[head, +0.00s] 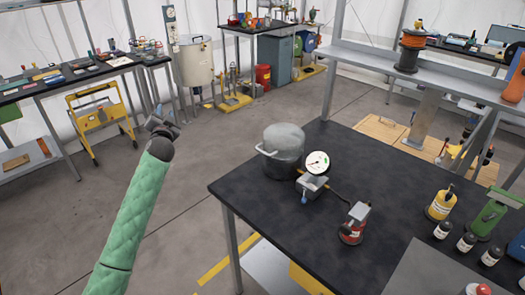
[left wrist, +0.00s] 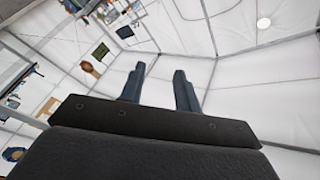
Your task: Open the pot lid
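The dark pot (head: 278,164) stands near the far left corner of the black table. A grey, rounded lid (head: 284,136) sits on top of it, and a light handle sticks out on its left side. My left gripper (head: 163,122) is raised over the floor, left of the pot and well apart from it. In the left wrist view its two fingers (left wrist: 159,74) are spread with nothing between them, pointing toward the tent wall. My right gripper is in neither view.
A gauge (head: 317,163) stands close to the pot's right side. A red-and-black burner-like can (head: 354,223) and several bottles are farther right on the table (head: 265,209). A raised shelf (head: 450,79) runs behind. The floor between my left arm and the table is clear.

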